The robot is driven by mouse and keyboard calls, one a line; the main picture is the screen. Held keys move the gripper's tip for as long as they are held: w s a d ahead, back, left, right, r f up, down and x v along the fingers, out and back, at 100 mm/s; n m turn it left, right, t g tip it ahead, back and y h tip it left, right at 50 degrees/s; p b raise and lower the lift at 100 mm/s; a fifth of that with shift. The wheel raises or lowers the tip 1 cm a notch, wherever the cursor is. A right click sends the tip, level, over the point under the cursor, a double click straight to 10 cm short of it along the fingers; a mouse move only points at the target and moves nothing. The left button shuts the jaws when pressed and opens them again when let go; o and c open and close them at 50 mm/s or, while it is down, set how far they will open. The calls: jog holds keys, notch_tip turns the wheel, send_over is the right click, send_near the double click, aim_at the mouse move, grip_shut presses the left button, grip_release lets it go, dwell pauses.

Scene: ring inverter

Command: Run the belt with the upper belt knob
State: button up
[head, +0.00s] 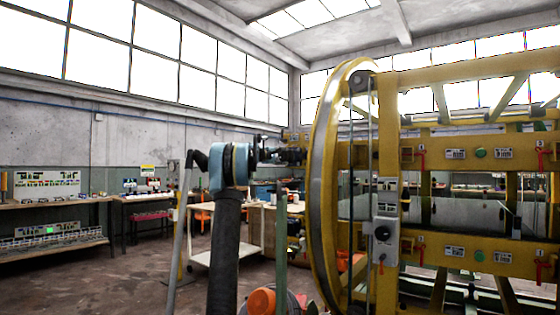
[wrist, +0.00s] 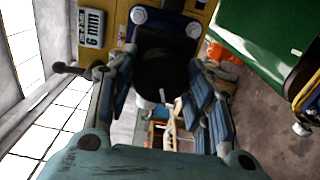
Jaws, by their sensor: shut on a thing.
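The upper belt knob (wrist: 165,75) is a thick black round knob with a small white mark, mounted on a yellow panel (wrist: 115,10) in the wrist view. My gripper (wrist: 164,82) has its two blue-padded fingers on either side of the knob and is shut on it. In the head view my gripper (head: 292,156) is at the left of the large yellow ring (head: 325,190), by the upper yellow beam. The knob is too small and covered to make out there. The belt cannot be clearly told.
A yellow frame with upper and lower beams fills the right of the head view. A grey box with a black dial (head: 382,232) is on its near side. Workbenches (head: 55,203) line the left wall. An orange object (head: 262,301) is low beside my arm. Left floor is clear.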

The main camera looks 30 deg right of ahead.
jog(key=n, duration=0.5)
jog(key=shift+w+a+n, duration=0.1)
jog(key=shift+w+n, duration=0.05)
jog(key=shift+n, duration=0.25)
jog(key=n, duration=0.6)
jog(key=shift+f, duration=0.1)
jog(key=n, duration=0.5)
jog(key=shift+n, duration=0.3)
jog(key=n, duration=0.5)
jog(key=shift+n, duration=0.3)
jog(key=o, duration=1.1)
jog(key=shift+s, duration=0.2)
jog(key=v, duration=1.1)
jog(key=shift+s+a+f, duration=0.1)
jog(key=shift+a+f, duration=0.05)
jog(key=shift+a, duration=0.25)
